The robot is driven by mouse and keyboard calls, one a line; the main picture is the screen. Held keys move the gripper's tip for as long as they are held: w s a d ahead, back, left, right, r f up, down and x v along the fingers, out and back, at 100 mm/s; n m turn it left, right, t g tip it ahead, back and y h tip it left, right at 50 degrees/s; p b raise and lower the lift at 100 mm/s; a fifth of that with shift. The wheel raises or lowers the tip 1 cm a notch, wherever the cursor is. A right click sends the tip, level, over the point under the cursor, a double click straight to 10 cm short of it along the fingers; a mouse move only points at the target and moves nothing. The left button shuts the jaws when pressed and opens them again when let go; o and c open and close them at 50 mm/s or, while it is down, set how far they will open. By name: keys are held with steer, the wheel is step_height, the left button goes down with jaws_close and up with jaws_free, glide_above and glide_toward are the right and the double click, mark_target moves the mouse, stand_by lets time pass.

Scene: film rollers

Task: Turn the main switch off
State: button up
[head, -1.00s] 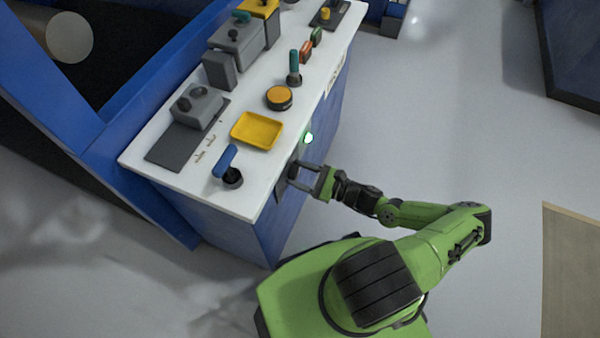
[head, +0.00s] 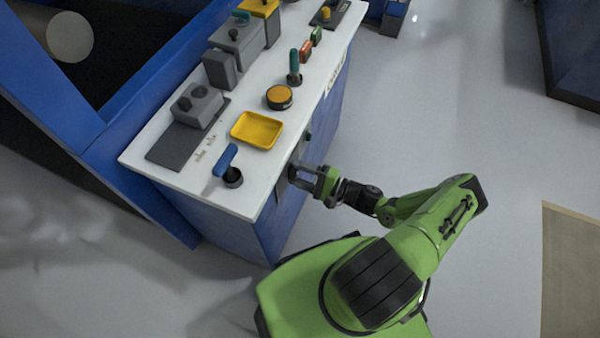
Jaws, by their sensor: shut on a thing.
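The main switch (head: 291,173) is a dark knob on a grey plate on the blue side of the console, just under the white top's edge. My gripper (head: 296,174) reaches it from the right and is shut on the knob, one finger on each side. The fingers partly hide the knob, so its exact angle is hard to read. A small lamp (head: 308,137) on the same side, above the gripper, is dark.
The white console top (head: 205,178) carries a blue-handled lever (head: 226,160), a yellow tray (head: 257,130), an orange button (head: 279,97), a green-handled lever (head: 294,68) and grey blocks. Open grey floor (head: 440,110) lies to the right.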

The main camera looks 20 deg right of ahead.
steer(key=shift+f+n, duration=0.1)
steer(key=shift+n, duration=0.8)
steer(key=o, duration=1.1)
steer(key=shift+c, duration=0.2)
steer(key=p+v, duration=0.1)
steer(key=v, duration=1.4)
steer(key=shift+s+d, duration=0.3)
